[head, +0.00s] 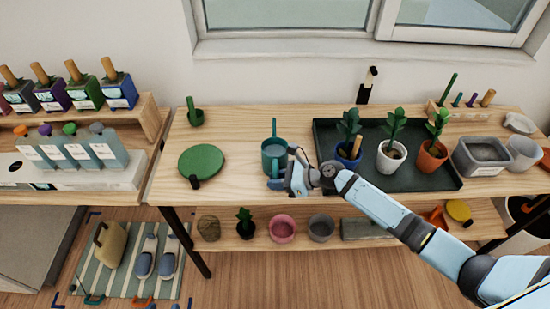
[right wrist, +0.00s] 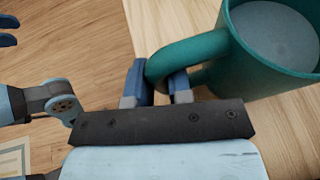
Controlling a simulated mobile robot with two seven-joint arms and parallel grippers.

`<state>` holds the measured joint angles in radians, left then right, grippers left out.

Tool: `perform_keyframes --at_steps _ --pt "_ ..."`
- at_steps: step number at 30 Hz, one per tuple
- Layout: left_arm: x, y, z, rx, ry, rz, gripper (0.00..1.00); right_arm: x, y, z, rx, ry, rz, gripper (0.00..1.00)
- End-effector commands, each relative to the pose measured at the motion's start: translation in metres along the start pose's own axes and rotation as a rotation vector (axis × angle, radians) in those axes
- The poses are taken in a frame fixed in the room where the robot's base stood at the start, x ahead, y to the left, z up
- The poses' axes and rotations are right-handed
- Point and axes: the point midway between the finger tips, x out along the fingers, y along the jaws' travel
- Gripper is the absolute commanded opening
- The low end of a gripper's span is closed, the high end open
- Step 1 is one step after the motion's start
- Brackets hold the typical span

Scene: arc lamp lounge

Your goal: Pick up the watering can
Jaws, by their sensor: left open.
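The teal watering can (head: 275,157) stands upright on the wooden table, left of the dark plant tray. Its spout points towards the wall and its handle faces the table's front edge. My right gripper (head: 275,183) reaches it from the right. In the right wrist view the fingers (right wrist: 160,85) lie on both sides of the can's handle, with the handle (right wrist: 160,66) filling the gap, so they look shut on it. The can's grey inside (right wrist: 275,35) also shows there.
The dark tray (head: 450,183) with several potted plants stands close on the right. Pots fill the shelf (head: 262,238) below. A grey basin (head: 482,155) is further right.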

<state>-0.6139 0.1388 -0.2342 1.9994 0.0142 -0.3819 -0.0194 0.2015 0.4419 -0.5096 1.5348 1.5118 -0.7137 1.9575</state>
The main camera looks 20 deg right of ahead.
Motion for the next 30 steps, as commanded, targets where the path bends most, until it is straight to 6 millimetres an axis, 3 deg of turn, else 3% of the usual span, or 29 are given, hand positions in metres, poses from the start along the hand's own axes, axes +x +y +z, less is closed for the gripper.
perform_keyframes --at_steps 11,17,20,30 --pt "0.000 0.000 0.001 0.000 -0.004 0.001 0.49 -0.002 -0.001 0.004 -0.003 -0.002 -0.001 0.00" --pt "-0.002 0.001 -0.001 0.001 -0.007 0.001 0.49 -0.009 -0.001 0.024 -0.005 -0.003 0.000 0.00" --pt "-0.004 0.001 -0.003 0.003 -0.005 0.000 0.49 -0.017 -0.001 0.042 -0.006 -0.003 0.000 0.00" --pt "-0.011 0.001 -0.016 0.003 -0.002 0.001 0.49 -0.053 -0.001 0.130 -0.008 -0.005 -0.001 0.00"
